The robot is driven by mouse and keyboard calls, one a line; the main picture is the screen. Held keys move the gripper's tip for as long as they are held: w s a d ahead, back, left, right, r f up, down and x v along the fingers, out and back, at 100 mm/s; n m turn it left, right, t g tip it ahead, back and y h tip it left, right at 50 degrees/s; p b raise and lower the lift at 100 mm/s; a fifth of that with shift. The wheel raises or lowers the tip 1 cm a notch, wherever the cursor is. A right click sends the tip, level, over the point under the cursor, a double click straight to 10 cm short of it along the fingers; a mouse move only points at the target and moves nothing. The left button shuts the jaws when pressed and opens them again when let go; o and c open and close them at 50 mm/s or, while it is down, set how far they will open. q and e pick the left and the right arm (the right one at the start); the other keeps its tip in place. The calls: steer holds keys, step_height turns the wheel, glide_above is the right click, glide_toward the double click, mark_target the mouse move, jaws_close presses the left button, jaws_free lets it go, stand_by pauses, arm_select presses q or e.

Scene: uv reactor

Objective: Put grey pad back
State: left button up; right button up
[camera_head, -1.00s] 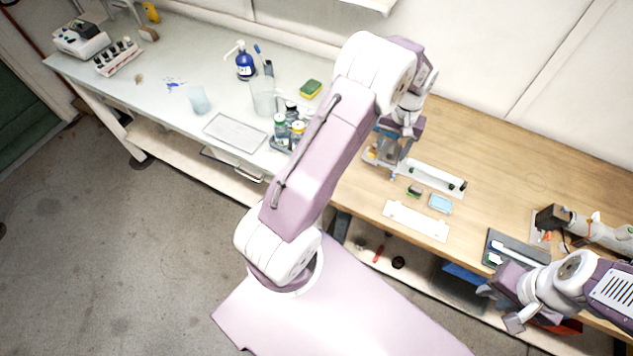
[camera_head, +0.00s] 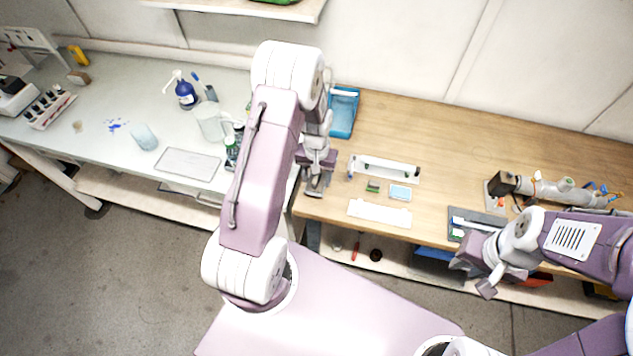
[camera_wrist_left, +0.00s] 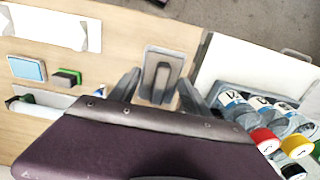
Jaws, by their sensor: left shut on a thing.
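The grey pad (camera_wrist_left: 161,76), a small flat rectangular piece with a darker raised loop, lies between my left gripper's fingers in the left wrist view. My left gripper (camera_head: 317,188) is shut on it over the left front end of the wooden bench; it also shows in the left wrist view (camera_wrist_left: 160,90). I cannot tell whether the pad touches the bench. In the head view the pad is mostly hidden by the gripper. My right gripper (camera_head: 474,276) is open and empty, low in front of the bench.
A light blue pad (camera_head: 400,192), a green-and-black block (camera_head: 373,187), a white plate (camera_head: 379,213) and a white fixture (camera_head: 385,168) lie right of my left gripper. A blue tray (camera_head: 342,112) stands behind. Capped bottles (camera_wrist_left: 264,140) stand close on the white bench.

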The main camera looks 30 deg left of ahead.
mark_target(316, 183)
arm_select(q)
step_height(316, 183, down, 3)
steer(key=shift+s+f+p, duration=0.1)
steer(key=shift+p, duration=0.45)
steer(key=shift+f, duration=0.45)
steer(key=shift+f, duration=0.2)
steer(key=o, duration=1.3)
steer(key=shift+r, duration=0.1)
